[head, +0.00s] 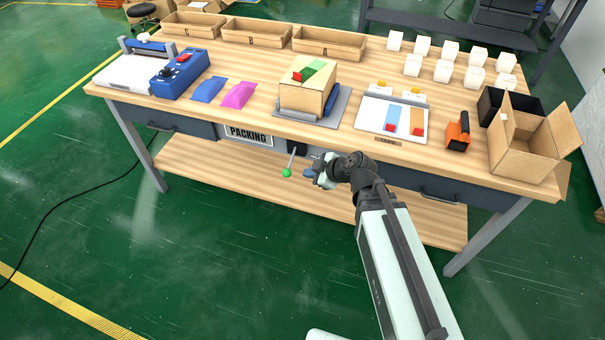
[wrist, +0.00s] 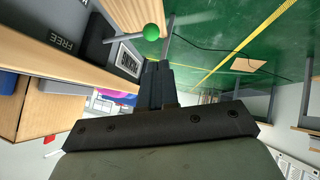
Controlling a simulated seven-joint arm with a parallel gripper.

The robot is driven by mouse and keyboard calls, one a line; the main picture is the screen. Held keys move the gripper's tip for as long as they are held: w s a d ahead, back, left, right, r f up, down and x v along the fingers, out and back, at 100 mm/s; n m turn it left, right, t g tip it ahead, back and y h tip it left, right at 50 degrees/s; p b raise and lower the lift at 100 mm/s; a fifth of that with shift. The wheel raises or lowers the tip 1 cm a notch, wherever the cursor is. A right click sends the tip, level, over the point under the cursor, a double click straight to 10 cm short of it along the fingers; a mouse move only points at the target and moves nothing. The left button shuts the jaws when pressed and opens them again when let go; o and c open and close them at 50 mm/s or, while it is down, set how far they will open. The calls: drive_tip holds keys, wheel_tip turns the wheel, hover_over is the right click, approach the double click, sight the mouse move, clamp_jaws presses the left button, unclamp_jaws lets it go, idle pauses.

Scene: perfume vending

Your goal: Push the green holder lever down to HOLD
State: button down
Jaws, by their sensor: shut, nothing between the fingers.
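The green holder lever is a thin pale rod with a round green knob (head: 286,172) that sticks out below the front edge of the table. The knob also shows in the wrist view (wrist: 151,32), just beyond my fingertips. My gripper (head: 314,172) is shut and empty, to the right of the knob at about the same height. In the wrist view the closed fingers (wrist: 152,66) point toward the knob, with a small gap seeming to remain. A dark plate (wrist: 62,42) beside the lever reads FREE. No HOLD mark is readable.
The wooden table (head: 240,95) has its front edge above my gripper, with a PACKING sign (head: 247,133) left of the lever. A cardboard box (head: 306,88) stands in a grey holder above the lever. A lower shelf (head: 230,185) lies below. The floor in front is clear.

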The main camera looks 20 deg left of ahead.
drive_tip(key=shift+v, duration=1)
